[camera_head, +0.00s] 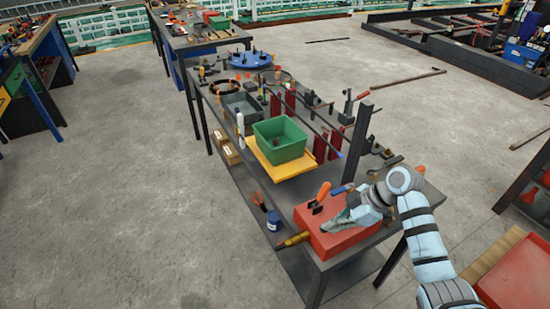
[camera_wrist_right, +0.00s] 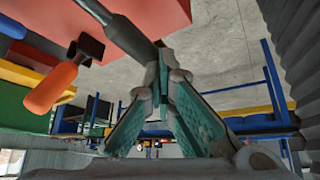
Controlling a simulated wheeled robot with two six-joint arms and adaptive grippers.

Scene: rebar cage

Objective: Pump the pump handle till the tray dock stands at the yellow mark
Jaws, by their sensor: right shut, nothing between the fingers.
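The red pump box (camera_head: 345,238) sits at the near end of the dark bench. A brown-and-yellow grip (camera_head: 294,240), apparently the pump handle, sticks out at its left side. In the right wrist view a grey bar (camera_wrist_right: 128,36) runs from the red box to my fingertips; I cannot tell whether they touch. An orange-handled lever (camera_head: 321,194) stands on the box. My right gripper (camera_head: 328,228) is shut and empty, over the box. It also shows in the right wrist view (camera_wrist_right: 163,72). The yellow plate (camera_head: 258,158), apparently the tray dock, carries a green bin (camera_head: 280,140). I cannot make out the yellow mark.
A dark post (camera_head: 358,130) stands right of the green bin. A grey bin (camera_head: 241,107), clamps and a blue turntable (camera_head: 251,60) fill the bench farther back. A blue can (camera_head: 273,221) and cartons (camera_head: 230,153) are on the lower shelf. The floor left is clear.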

